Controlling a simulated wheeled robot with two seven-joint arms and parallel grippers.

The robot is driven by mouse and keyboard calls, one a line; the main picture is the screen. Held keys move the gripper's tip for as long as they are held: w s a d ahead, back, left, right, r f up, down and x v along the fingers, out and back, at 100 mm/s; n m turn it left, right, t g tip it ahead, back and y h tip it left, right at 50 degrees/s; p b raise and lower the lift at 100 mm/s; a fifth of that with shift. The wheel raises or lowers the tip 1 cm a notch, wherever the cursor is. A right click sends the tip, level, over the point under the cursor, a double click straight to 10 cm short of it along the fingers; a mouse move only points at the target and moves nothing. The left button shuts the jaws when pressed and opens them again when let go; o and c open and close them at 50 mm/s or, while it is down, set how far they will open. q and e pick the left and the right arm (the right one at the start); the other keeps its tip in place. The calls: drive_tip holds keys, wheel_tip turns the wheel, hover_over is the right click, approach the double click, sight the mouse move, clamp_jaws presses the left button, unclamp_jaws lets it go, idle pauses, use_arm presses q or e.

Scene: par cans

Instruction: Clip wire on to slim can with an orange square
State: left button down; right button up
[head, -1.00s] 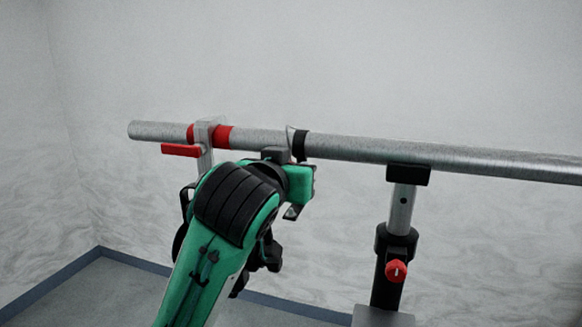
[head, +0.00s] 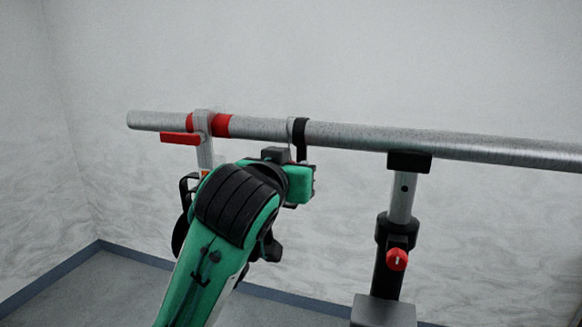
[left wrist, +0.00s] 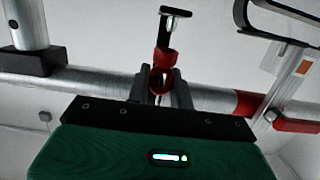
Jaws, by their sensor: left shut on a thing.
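The slim can with the orange square is mostly hidden behind my left arm in the head view. Its hanger (head: 204,152), with a small orange mark, hangs from the pipe (head: 400,140); the hanger with the orange mark also shows at the right in the left wrist view (left wrist: 288,75). My left gripper (left wrist: 160,88) is shut on a slim piece with a red part and a black and silver end, seemingly the wire (left wrist: 166,52). In the head view a black and silver loop (head: 300,138) sits over the pipe just above my gripper. My right gripper is not in view.
A stand (head: 393,230) with a red knob supports the pipe to the right. A red handle (head: 180,138) sticks out left of the hanger, and red bands ring the pipe there. The floor and walls around are clear.

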use_arm(q)
drive_tip(key=shift+w+a+f+p, duration=0.1)
drive_tip(key=shift+w+a+p, duration=0.4)
drive_tip(key=shift+a, duration=1.4)
drive_tip(key=shift+w+a+f+p, duration=0.2)
drive_tip(key=shift+w+a, duration=0.55)
drive_tip(key=shift+a, duration=1.15)
drive_tip(key=shift+w+a+r+p, duration=0.1)
drive_tip(key=shift+w+a+p, duration=0.45)
drive_tip(key=shift+a, duration=1.35)
drive_tip(key=shift+f+p, duration=0.35)
drive_tip(key=shift+p, duration=0.05)
drive_tip(key=shift+f, duration=0.9)
drive_tip(key=c, duration=1.2)
unclamp_jaws()
drive_tip(key=shift+o, duration=0.2)
drive_tip(key=b+v, duration=0.3)
drive_tip(key=v, duration=1)
drive_tip(key=shift+s+b, duration=0.35)
drive_tip(key=shift+b, duration=0.05)
